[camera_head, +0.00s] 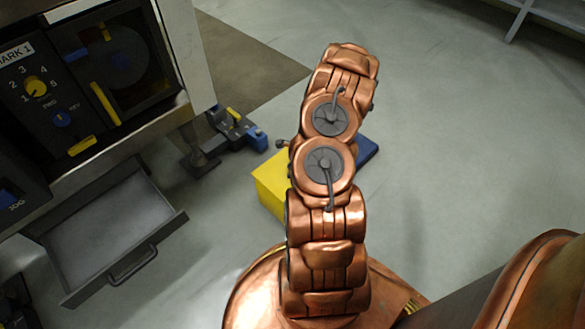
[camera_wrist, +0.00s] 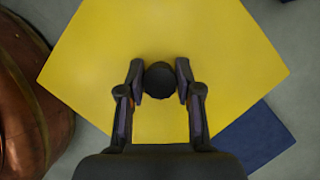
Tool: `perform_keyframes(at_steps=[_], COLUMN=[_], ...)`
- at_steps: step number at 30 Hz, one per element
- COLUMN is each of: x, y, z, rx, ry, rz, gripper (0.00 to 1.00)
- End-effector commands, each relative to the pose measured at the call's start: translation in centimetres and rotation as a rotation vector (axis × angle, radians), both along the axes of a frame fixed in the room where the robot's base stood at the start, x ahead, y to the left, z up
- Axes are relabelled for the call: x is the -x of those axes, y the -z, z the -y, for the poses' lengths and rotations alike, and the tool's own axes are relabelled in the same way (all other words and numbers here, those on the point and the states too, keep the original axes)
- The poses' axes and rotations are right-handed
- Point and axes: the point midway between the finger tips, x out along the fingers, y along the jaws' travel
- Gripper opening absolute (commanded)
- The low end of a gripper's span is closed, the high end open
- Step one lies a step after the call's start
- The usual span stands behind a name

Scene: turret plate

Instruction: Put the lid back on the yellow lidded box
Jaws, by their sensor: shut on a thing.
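My gripper (camera_wrist: 160,82) is shut on the round black knob (camera_wrist: 159,76) of a flat yellow lid (camera_wrist: 170,35), with a fingertip on each side. The lid fills most of the wrist view. In the head view, part of the yellow box (camera_head: 271,188) shows left of my arm, which hides the rest of it and my gripper. Whether the lid touches the box or hangs above it, I cannot tell.
A flat blue thing (camera_head: 368,152) lies right of the yellow box and also shows in the wrist view (camera_wrist: 256,140). A machine with a control panel (camera_head: 60,100) and an open grey drawer (camera_head: 68,283) stands at left. Blue and yellow hardware (camera_head: 238,130) lies behind.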

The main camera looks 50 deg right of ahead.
Motion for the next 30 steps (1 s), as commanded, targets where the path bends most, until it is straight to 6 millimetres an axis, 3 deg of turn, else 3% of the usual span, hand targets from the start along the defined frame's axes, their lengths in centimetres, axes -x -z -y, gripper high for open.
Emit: perform_keyframes(at_steps=[12,13,21,27,30], x=[0.01,0.01,0.01,0.02,0.03], y=[0.00,0.00,0.02,0.02,0.04], z=[-0.01,-0.01,-0.01,-0.02,-0.02], rx=[0.000,0.000,0.000,-0.001,-0.001], ry=[0.000,0.000,0.000,0.000,0.000], rz=[0.000,0.000,0.000,-0.001,-0.001], gripper=[0.00,0.36,0.64,0.64,0.73])
